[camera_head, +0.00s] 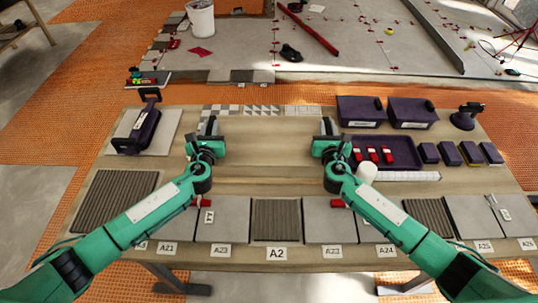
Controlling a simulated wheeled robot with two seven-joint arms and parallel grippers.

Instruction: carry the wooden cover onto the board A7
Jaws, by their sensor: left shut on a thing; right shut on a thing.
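The wooden cover (268,133) looks like a light brown panel spanning the space between my two grippers. Its colour is close to the table's, so its edges are hard to make out. My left gripper (209,128) is shut at its left end, and my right gripper (327,128) is shut at its right end. I cannot tell how high the cover is above the table. No label reading A7 can be made out. The readable front labels include A2 (277,254), below a dark ribbed panel (277,220), A21 (168,249) and A24 (386,251).
Grey tiles and ribbed panels line the table's front edge. A purple tray (381,166) with red pieces, purple boxes (361,108) and dark blocks (450,153) stand right. A handled purple tool (140,128) lies left. Small patterned tiles (262,110) lie behind the cover.

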